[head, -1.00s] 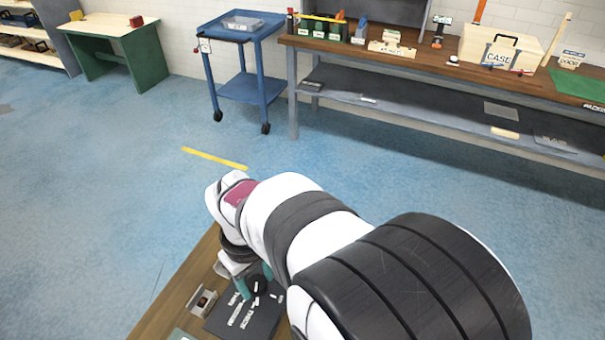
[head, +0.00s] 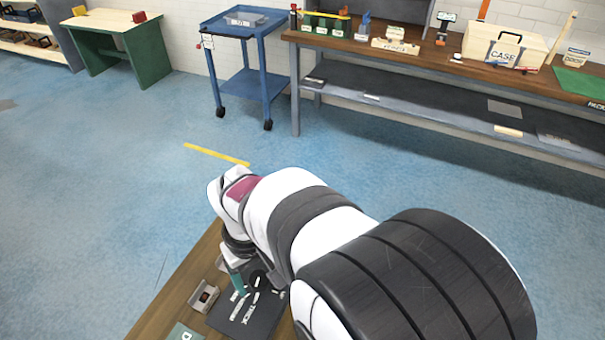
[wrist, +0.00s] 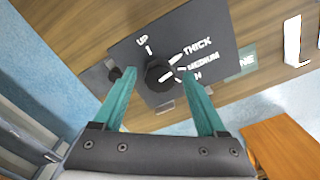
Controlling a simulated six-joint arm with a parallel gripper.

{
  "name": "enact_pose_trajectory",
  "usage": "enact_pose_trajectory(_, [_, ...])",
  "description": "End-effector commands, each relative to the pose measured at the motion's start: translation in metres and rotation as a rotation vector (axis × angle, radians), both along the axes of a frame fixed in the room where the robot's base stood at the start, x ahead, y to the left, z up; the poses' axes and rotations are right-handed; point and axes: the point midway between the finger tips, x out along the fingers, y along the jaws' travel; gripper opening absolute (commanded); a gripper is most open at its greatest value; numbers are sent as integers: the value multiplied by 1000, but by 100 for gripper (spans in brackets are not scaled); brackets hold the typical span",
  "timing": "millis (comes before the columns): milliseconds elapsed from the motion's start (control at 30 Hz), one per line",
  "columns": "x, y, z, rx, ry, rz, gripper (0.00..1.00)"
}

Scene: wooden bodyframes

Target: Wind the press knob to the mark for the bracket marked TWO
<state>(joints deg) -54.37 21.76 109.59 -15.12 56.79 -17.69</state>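The dark round press knob (wrist: 158,76) sits on a dark grey plate (wrist: 130,48) with white marks and the words UP, THICK and MEDIUM; a lower word is partly covered by a finger. A white line runs from the knob toward THICK. My gripper (wrist: 160,74) has its teal fingers apart, one on each side of the knob, with gaps visible; contact cannot be told. In the head view the plate (head: 243,318) lies below my wrist, with one teal finger (head: 238,284) showing. No bracket marked TWO can be read in either view.
A small grey holder (head: 204,297) with a dark reddish part stands left of the plate. A green card (head: 186,332) lies at the near bench edge. A blue cart (head: 241,28) and long bench (head: 420,55) stand far behind.

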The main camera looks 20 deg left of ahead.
Motion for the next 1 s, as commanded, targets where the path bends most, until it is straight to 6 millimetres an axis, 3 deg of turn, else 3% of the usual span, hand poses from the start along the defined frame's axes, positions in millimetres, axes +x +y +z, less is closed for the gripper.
enact_pose_trajectory(267, [0, 0, 1, 0, 0, 1, 76])
enact_pose_trajectory(367, [0, 1, 11, 3, -2, 2, 76])
enact_pose_trajectory(800, [0, 0, 135, 3, -2, 0, 76])
enact_pose_trajectory(1000, [0, 0, 157, 1, -1, 1, 76])
